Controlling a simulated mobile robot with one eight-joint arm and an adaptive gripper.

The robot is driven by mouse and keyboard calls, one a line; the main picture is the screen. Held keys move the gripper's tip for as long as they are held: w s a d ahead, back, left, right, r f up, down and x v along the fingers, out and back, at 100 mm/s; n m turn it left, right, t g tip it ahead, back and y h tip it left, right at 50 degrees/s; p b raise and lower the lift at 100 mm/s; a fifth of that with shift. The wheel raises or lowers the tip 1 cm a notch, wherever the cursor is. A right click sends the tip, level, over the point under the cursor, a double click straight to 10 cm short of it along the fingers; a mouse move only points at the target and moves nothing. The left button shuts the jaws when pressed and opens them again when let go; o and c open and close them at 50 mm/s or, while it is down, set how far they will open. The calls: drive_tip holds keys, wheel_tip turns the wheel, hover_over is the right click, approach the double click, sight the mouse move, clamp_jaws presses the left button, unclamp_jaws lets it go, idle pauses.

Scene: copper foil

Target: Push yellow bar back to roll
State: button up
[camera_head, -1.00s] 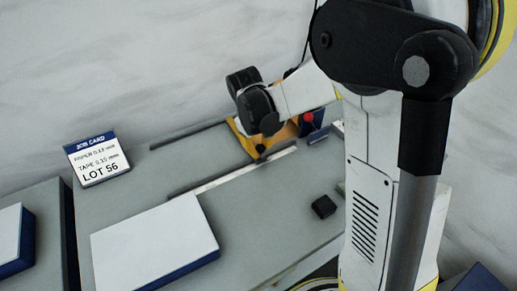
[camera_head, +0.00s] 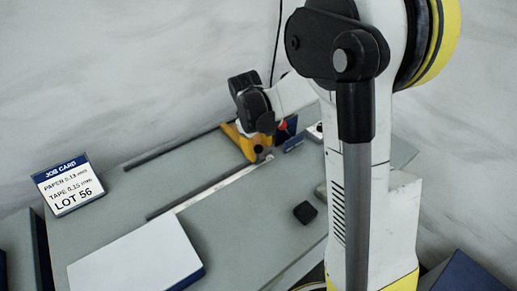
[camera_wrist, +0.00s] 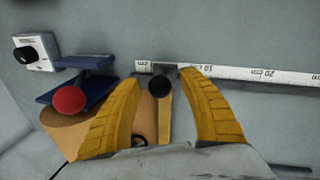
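The yellow bar (camera_wrist: 165,118) shows in the wrist view between my fingers, with a round black knob (camera_wrist: 160,86) at its far end. My gripper (camera_wrist: 160,80) is open; one yellow finger is on each side of the bar, with gaps visible. Whether a finger touches the bar is unclear. A brown copper-coloured part (camera_wrist: 62,122), perhaps the roll, lies left of the left finger, partly hidden by a red knob (camera_wrist: 68,100) and a blue bracket (camera_wrist: 98,88). In the head view my gripper (camera_head: 248,148) points down at the table by the ruler's far end, hiding most of the bar.
A white ruler (camera_head: 225,184) runs along the table beside a dark rail. A white box with a black dial (camera_wrist: 38,50) stands beyond the bracket. A small black block (camera_head: 305,212), a white-topped slab (camera_head: 135,260) and a job card (camera_head: 66,188) sit on the grey table (camera_head: 245,220).

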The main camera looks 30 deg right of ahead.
drive_tip(key=shift+r, duration=0.15)
wheel_tip(320, 180, up, 12)
drive_tip(key=a, duration=0.2)
drive_tip(key=shift+s+f, duration=0.2)
drive_tip(key=shift+s, duration=0.25)
drive_tip(key=shift+a, duration=0.1)
